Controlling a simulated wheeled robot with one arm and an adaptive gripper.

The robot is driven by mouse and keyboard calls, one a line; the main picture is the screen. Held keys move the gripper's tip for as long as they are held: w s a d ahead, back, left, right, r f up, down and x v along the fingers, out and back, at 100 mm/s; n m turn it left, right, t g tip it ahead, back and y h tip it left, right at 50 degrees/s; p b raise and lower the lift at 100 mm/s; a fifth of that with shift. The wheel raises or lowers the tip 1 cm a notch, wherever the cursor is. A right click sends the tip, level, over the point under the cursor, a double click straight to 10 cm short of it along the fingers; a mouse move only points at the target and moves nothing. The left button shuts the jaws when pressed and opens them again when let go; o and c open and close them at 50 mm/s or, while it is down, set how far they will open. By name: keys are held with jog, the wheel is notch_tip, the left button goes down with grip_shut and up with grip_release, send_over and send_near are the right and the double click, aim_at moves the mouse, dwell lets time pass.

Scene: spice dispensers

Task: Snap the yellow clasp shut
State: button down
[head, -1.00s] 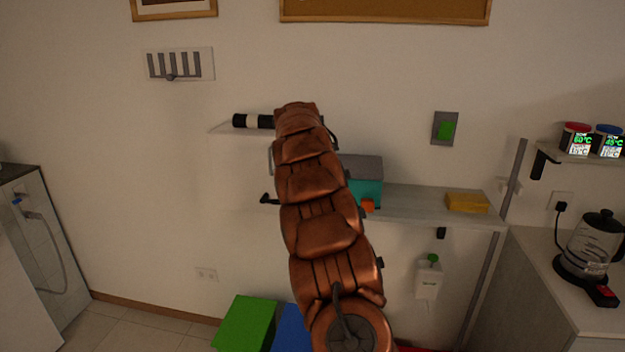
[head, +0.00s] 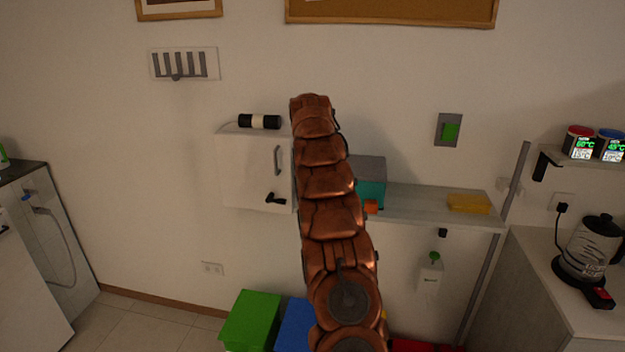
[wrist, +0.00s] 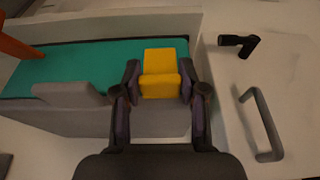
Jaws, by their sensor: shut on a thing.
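The yellow clasp (wrist: 160,74) shows in the wrist view on the near edge of a teal and grey box (wrist: 75,66). My gripper (wrist: 160,88) has one finger on each side of it and is shut on it. In the head view the same box (head: 371,192) sits on the shelf, partly behind my arm. The clasp and my gripper are hidden there by my arm. An orange piece (head: 370,207) is on the box's front, and it also shows at the wrist view's left edge (wrist: 15,47).
A white wall cabinet (head: 245,172) with a handle (head: 278,160) and a black latch (head: 275,198) stands left of my arm. A yellow block (head: 468,203) lies on the shelf (head: 420,205) at right. Green (head: 252,318) and blue (head: 293,325) bins are below.

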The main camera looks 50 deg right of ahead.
jog(key=shift+d, duration=0.1)
dwell(0.4)
jog(key=c, duration=0.6)
grip_release()
jog(key=shift+c, duration=0.2)
jog(key=v, duration=0.7)
jog(key=shift+r, duration=0.2)
